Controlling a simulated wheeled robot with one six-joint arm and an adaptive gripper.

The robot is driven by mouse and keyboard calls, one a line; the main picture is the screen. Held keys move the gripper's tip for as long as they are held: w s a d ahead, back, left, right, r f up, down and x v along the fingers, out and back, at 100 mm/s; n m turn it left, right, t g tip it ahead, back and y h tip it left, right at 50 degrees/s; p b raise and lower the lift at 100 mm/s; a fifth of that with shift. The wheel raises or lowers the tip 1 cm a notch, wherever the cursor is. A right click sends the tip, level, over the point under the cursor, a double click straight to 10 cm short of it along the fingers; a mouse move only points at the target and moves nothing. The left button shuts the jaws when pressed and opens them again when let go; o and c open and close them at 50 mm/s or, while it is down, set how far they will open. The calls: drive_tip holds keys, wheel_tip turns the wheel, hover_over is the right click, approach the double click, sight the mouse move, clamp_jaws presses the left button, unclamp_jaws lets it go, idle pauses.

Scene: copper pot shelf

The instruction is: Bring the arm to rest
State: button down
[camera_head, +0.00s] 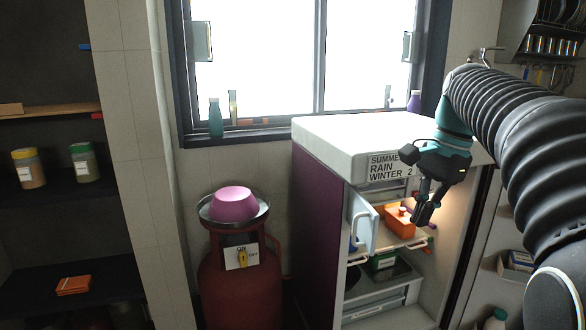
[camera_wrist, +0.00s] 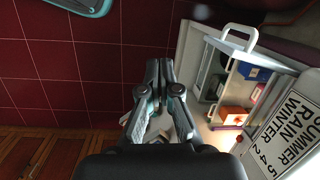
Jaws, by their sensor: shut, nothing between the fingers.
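My gripper (camera_head: 424,207) hangs at the end of my arm in front of the open cabinet on the right of the head view. Its fingers point down and are shut with nothing between them. In the wrist view my gripper (camera_wrist: 160,75) shows its two fingers together over the dark red tiled floor (camera_wrist: 70,70). The gripper appears clear of the cabinet's contents.
An orange box (camera_head: 399,222) sits inside. A red gas cylinder (camera_head: 240,290) carrying a pink bowl (camera_head: 233,199) stands left. Dark shelves with jars (camera_head: 84,163) are far left.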

drive_tip(key=s+f+n+t+h, duration=0.25)
drive_tip(key=f+n, duration=0.35)
drive_tip(key=f, duration=0.4)
drive_tip(key=s+a+f+n+t, duration=0.1)
drive_tip(key=s+a+f+n, duration=0.2)
drive_tip(key=s, duration=0.5)
drive_tip(key=s+a+f+n+t, duration=0.2)
drive_tip(key=s+a+f+n, duration=0.1)
drive_tip(key=s, duration=0.4)
drive_tip(key=shift+s+a+f, duration=0.35)
drive_tip(key=shift+a+f, duration=0.1)
drive_tip(key=shift+a, duration=0.35)
